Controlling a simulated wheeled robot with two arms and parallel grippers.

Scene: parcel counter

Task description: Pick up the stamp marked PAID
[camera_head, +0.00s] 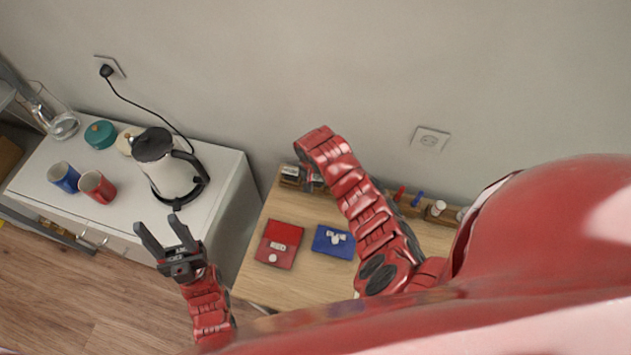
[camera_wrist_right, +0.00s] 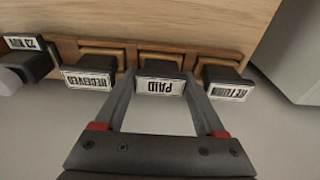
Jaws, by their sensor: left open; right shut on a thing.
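The stamp marked PAID (camera_wrist_right: 160,87) stands in a slot of a wooden rack (camera_wrist_right: 215,57), its label upside down in the right wrist view. My right gripper (camera_wrist_right: 160,76) is shut on this stamp, one finger on each side. In the head view the right gripper (camera_head: 311,180) is at the back left of the wooden counter, mostly hidden by my arm. The RECEIVED stamp (camera_wrist_right: 90,79) is on one side and the RETURN stamp (camera_wrist_right: 228,90) on the other. My left gripper (camera_head: 157,222) is open and empty, in front of the white cabinet.
A dated stamp (camera_wrist_right: 28,52) sits further left. The white cabinet (camera_head: 222,185) holds a kettle (camera_head: 172,175), a blue mug (camera_head: 64,177) and a red mug (camera_head: 97,187).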

